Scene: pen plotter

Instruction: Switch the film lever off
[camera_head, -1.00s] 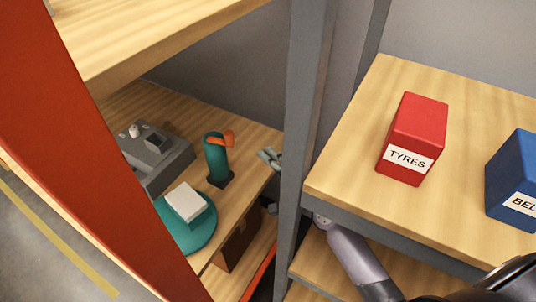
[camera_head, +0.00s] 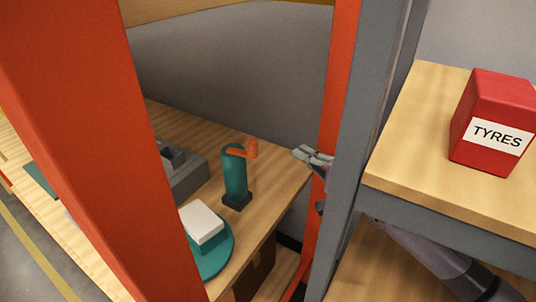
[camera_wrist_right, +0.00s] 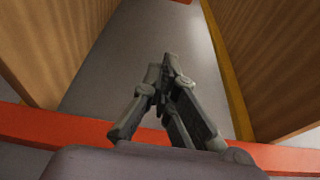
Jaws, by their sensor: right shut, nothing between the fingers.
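A teal post (camera_head: 234,176) stands upright on a dark base on the wooden shelf. An orange lever (camera_head: 249,149) sits at its top and points to the right; I take it for the film lever. Beside the post is a teal round plate (camera_head: 218,263) with a pale box (camera_head: 202,223) on it. My right gripper (camera_head: 298,152) is shut and empty, to the right of the lever and apart from it. In the right wrist view, the fingertips (camera_wrist_right: 168,60) meet with nothing between them; the lever does not show there. My left gripper is not in view.
A grey machine (camera_head: 183,172) stands left of the post, partly hidden by an orange upright (camera_head: 80,120). A grey upright (camera_head: 367,130) and another orange upright (camera_head: 341,90) stand near my right arm. A red TYRES box (camera_head: 490,120) sits on the right shelf (camera_head: 420,140).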

